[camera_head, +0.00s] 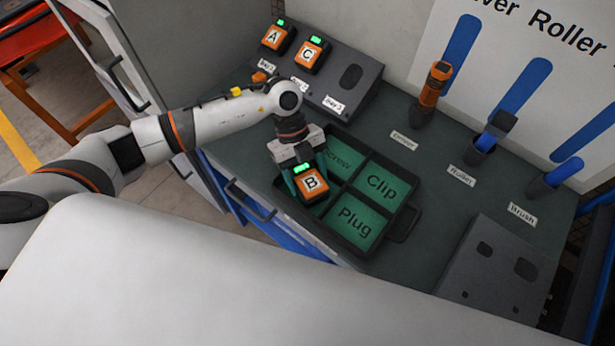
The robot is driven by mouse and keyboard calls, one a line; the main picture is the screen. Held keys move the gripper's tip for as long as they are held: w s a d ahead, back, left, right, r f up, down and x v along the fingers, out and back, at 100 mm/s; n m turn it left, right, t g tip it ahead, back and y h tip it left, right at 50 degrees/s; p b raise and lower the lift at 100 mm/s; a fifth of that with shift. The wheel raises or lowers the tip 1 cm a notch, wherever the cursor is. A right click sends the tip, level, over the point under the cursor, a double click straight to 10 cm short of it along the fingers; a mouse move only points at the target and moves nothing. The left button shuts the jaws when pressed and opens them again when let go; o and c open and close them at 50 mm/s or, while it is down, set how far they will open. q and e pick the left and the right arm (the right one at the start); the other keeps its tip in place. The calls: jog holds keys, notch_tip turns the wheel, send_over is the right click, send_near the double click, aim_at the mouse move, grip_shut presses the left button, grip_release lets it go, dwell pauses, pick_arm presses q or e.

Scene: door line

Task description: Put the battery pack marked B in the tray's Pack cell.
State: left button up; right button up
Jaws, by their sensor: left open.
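The battery pack marked B (313,185) is orange and black with a green light. It is at the near-left cell of the black tray (361,251), whose label is hidden under it. The other cells read Screw, Clip (382,182) and Plug (354,221). My left gripper (306,178) is right at pack B, its fingers open on either side of it. Whether the pack rests fully on the cell floor is hard to tell. My right gripper is not in view.
Packs A (275,37) and C (313,54) stand in a grey charger block (358,101) with an empty third bay. An orange tool (433,86) and blue tools stand in holders at the right. A grey block (495,268) with slots is at the near right.

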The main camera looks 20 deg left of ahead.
pick_arm(q)
jog(key=b+v, duration=0.3)
jog(key=v, duration=0.8)
jog(key=shift+a, duration=0.1)
dwell(1.0)
